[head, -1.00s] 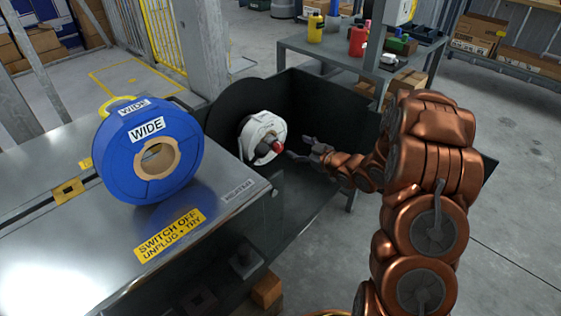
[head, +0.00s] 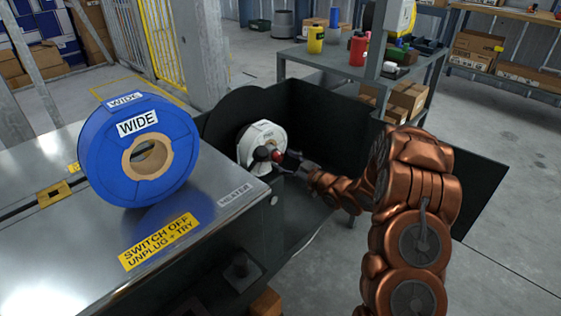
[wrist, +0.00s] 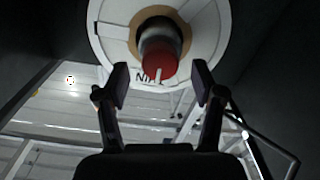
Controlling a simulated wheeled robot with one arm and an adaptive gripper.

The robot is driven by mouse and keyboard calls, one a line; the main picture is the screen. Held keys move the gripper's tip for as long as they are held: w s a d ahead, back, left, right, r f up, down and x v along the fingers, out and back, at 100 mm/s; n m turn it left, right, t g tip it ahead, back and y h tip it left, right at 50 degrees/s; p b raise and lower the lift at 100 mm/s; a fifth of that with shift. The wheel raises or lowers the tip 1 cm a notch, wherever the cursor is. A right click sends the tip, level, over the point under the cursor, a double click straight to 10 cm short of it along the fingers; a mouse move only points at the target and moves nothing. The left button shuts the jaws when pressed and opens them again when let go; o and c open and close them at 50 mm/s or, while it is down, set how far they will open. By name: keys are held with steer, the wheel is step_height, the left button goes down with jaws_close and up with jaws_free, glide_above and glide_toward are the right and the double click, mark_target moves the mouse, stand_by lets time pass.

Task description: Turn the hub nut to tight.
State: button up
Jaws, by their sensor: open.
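The hub nut (head: 277,156) is a red knob at the end of a dark shaft, in front of a white reel (head: 262,134) inside the dark open bay. In the wrist view the red nut (wrist: 158,60) sits just beyond and slightly above the fingertips, with the white reel (wrist: 105,30) and its tan core behind it. My gripper (wrist: 160,82) is open, one finger on each side of the nut's lower edge. In the head view my gripper (head: 285,160) is at the nut, and its fingers partly hide it. I cannot tell whether they touch.
A blue reel marked WIDE (head: 95,150) stands on the metal machine top (head: 70,240) at left. A grey table (head: 325,62) with bottles stands behind. Open floor lies at the right.

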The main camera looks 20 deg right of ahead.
steer(key=shift+x, duration=0.95)
steer(key=shift+a, duration=0.1)
steer(key=c, duration=1.1)
